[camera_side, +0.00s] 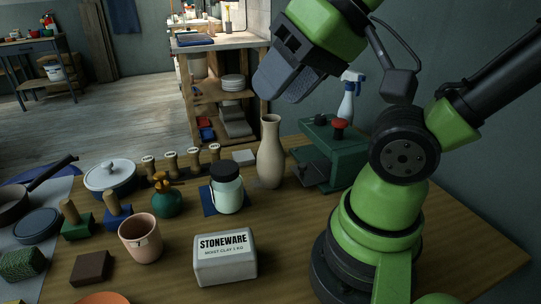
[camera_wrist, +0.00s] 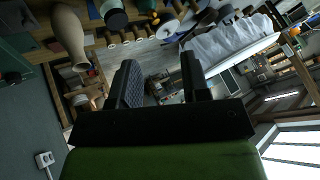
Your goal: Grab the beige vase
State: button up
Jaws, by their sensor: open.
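The beige vase (camera_side: 270,155) stands upright on the wooden table, tall with a narrow neck, just left of a green metal press. In the wrist view the beige vase (camera_wrist: 69,32) shows at the upper left, off to the side of the fingers. My gripper (camera_side: 274,88) is open and empty, above the vase's mouth and apart from it in the side view. In the wrist view my gripper (camera_wrist: 158,78) has its two fingers spread with nothing between them.
A green press (camera_side: 330,160) with a red knob stands right of the vase. A lidded jar (camera_side: 227,190) stands to its left on a blue mat.

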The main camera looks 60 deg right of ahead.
jog(key=o, duration=0.6)
jog(key=m+g+h, duration=0.4)
jog(key=m+g, duration=0.1)
send_over(272, 120)
jog(key=a, duration=0.1)
notch_tip(272, 120, down, 8)
jog(key=x, duration=0.3)
jog(key=shift+s+f, duration=0.25)
jog(key=shift+s, duration=0.05)
jog(key=shift+s+x, duration=0.15)
jog(key=shift+x, duration=1.4)
jog(key=shift+s+x, duration=0.15)
jog(key=shift+x, duration=1.4)
